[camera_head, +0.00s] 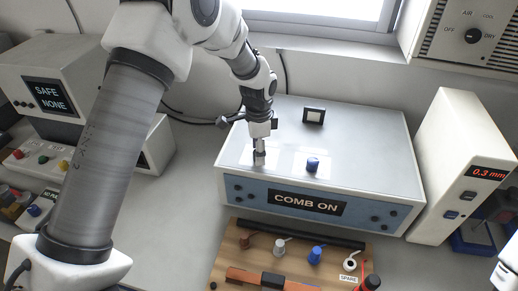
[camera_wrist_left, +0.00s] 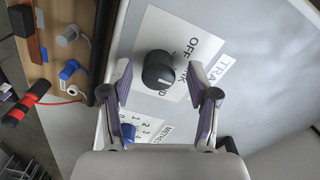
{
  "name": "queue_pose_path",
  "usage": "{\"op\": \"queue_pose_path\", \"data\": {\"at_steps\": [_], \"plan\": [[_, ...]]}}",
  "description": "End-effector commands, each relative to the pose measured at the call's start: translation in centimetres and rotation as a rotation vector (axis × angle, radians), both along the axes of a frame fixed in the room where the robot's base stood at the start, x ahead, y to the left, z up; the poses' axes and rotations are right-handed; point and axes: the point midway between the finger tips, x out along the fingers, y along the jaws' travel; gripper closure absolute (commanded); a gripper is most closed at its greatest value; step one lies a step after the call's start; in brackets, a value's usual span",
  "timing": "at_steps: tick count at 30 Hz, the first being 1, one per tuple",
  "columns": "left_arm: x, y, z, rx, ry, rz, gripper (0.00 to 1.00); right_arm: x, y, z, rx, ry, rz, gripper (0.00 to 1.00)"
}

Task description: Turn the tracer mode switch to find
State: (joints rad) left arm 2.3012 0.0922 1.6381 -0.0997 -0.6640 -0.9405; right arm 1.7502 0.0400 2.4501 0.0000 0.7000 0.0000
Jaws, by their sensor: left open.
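The tracer mode switch is a dark round knob (camera_wrist_left: 157,70) on a white label plate in the left wrist view. OFF is readable on the plate; the other mode words are partly covered by the knob. A pale mark shows on the knob, but I cannot tell for sure which word it points to. My left gripper (camera_wrist_left: 160,80) is open, its fingers on either side of the knob in that view; I cannot tell if they touch it. In the head view my left gripper (camera_head: 259,158) points down over the top of the grey box and hides the knob. My right gripper is not seen.
The box (camera_head: 380,145) reads COMB ON in front. A blue knob (camera_head: 312,164) sits to the right of my gripper, with a small dark block (camera_head: 314,116) behind it. A brown board (camera_head: 225,270) with cable samples lies in front. A white meter (camera_head: 440,200) stands at right.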

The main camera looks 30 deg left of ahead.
Motion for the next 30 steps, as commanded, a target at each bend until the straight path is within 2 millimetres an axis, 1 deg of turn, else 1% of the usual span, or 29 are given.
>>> {"op": "queue_pose_path", "data": {"at_steps": [3, 9, 11, 12, 14, 15, 23, 30], "plan": [[-0.02, 0.0, -0.77, 0.0, 0.0, 0.0, 0.4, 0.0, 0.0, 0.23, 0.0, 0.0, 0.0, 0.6], [0.0, 0.0, -0.87, 0.0, -0.001, 0.0, 0.4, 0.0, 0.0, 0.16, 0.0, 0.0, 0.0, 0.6], [-0.01, 0.01, -0.86, 0.001, -0.001, 0.0, 0.61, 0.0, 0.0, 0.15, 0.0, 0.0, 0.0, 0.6], [-0.01, 0.01, -0.86, 0.001, -0.001, 0.0, 0.75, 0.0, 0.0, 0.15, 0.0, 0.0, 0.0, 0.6], [-0.02, 0.0, -0.86, 0.001, -0.001, 0.0, 0.97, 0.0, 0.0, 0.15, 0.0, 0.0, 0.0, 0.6], [-0.02, 0.0, -0.87, 0.0, 0.0, 0.0, 1.0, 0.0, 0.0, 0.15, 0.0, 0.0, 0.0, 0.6], [-0.05, 0.0, -0.87, 0.0, 0.001, -0.009, 1.0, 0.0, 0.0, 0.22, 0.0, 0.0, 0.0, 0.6], [-0.07, 0.0, -0.8, -0.001, 0.002, -0.079, 1.0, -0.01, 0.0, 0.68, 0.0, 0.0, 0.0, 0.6]]}}
